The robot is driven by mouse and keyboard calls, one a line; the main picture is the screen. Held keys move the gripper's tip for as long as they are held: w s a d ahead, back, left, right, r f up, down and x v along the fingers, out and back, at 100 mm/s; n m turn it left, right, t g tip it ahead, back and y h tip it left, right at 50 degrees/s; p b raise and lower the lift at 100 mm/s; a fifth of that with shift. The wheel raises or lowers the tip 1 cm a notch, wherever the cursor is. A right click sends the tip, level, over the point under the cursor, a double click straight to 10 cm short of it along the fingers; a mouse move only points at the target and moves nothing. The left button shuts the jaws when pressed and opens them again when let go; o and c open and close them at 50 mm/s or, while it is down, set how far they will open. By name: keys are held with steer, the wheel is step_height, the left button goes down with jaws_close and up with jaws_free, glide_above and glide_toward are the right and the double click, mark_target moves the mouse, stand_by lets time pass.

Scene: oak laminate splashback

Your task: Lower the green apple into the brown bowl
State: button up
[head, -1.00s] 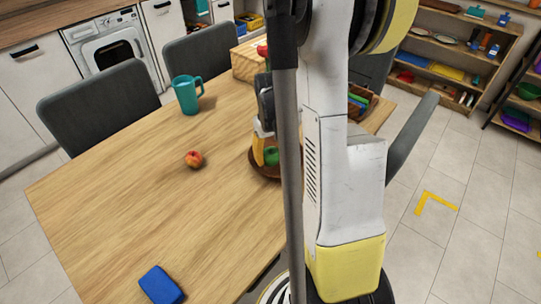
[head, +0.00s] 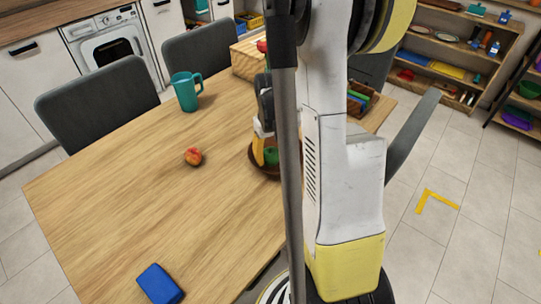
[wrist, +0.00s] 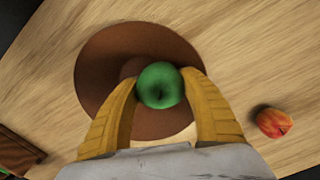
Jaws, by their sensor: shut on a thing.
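The green apple (wrist: 160,86) is held between the two yellow fingers of my gripper (wrist: 160,92) in the wrist view. The brown bowl (wrist: 103,62) lies beneath it, and the apple appears over the bowl's lower right part. In the head view, the green apple (head: 271,156) shows within the bowl's outline, beside a yellow finger of my gripper (head: 263,152). The bowl's left rim (head: 254,165) is visible there, while my arm hides its right side. I cannot tell whether the apple touches the bowl.
A red-orange apple (head: 193,156) lies on the wooden table (head: 130,190) left of the bowl. A teal mug (head: 186,92) stands farther back, and a blue block (head: 160,284) lies near the front edge. A wooden box (head: 245,62) is at the back. Open tabletop lies left of the bowl.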

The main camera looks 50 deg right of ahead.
mark_target(270, 151)
steer(key=shift+f, duration=0.2)
steer(key=o, duration=1.3)
steer(key=shift+r, duration=0.15)
step_height(270, 151, up, 12)
steer(key=shift+f, duration=0.1)
steer(key=shift+a, duration=0.1)
steer(key=s+a+r+n+t, duration=0.1)
steer(key=a+r+t, duration=0.1)
steer(key=a, duration=0.6)
steer(key=s+a+r+n+t, duration=0.1)
steer(key=s+a+t, duration=0.1)
steer(key=a, duration=0.7)
steer(key=s+a+r+n+t, duration=0.1)
steer(key=s+a+r+t, duration=0.1)
steer(key=a, duration=0.6)
steer(key=shift+s+a+r+n+t, duration=0.15)
steer(key=shift+s+r+n+t, duration=0.15)
steer(key=shift+t, duration=0.3)
